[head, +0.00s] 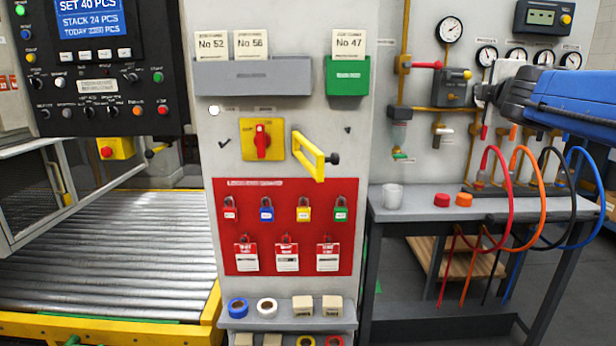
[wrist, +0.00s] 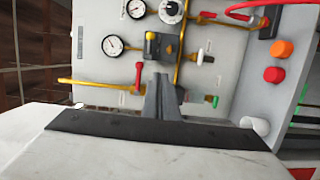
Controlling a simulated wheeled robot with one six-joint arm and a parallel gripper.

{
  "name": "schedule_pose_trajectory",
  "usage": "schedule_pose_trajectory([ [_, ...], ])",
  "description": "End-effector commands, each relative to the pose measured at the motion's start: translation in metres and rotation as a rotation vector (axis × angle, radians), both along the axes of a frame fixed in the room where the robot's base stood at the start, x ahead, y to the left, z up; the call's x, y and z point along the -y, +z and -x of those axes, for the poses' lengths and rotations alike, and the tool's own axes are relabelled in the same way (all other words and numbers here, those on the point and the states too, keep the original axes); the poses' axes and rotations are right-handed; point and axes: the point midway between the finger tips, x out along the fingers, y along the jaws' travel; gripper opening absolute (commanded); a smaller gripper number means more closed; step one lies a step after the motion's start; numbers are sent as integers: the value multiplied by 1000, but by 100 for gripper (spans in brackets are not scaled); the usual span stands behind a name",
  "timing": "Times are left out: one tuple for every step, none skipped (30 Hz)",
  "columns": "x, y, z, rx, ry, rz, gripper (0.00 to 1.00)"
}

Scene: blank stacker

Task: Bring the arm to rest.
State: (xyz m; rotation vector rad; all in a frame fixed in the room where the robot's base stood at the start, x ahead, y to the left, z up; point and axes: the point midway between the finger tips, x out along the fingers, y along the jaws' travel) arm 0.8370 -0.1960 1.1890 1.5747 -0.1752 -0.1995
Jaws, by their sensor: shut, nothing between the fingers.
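My blue arm (head: 570,98) reaches in from the upper right of the head view. My gripper (head: 482,92) is at its left end, raised in front of the grey gauge panel (head: 425,150) and above the workbench. In the wrist view my gripper (wrist: 161,84) has its two dark fingers together with nothing between them. It points toward the panel's pipes and valves, and I cannot tell the exact gap to them. No object hangs from it.
The workbench (head: 400,212) holds a white cup (head: 392,197), a red cap (head: 441,200), an orange cap (head: 464,199) and several looped hoses (head: 520,180). A yellow hinged bracket (head: 308,156) juts from the middle panel. A roller conveyor (head: 95,250) lies at left.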

Motion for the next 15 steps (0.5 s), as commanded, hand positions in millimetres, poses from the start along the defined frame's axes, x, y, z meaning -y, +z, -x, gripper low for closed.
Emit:
schedule_pose_trajectory([
  [1, -18, 17, -7, -38, -91, 0],
  [2, -30, 27, -15, -65, -150, 0],
  [4, -47, 40, -27, -99, -230, 0],
  [5, -61, 51, -38, -126, -289, 0],
  [5, -76, 61, -52, -153, -349, 0],
  [5, -96, 75, -71, -189, -427, 0],
  [4, -112, 86, -88, -215, -481, 0],
  [3, -127, 96, -105, -239, -534, 0],
  [0, -148, 110, -129, -272, -603, 0],
  [-2, -163, 120, -148, -294, -653, 0],
  [-5, -178, 130, -169, -317, -698, 0],
  [-9, -198, 145, -197, -348, -760, 0],
  [-13, -213, 155, -219, -370, -805, 0],
  [-17, -227, 166, -241, -392, -849, 0],
  [-23, -247, 180, -274, -421, -904, 0],
])
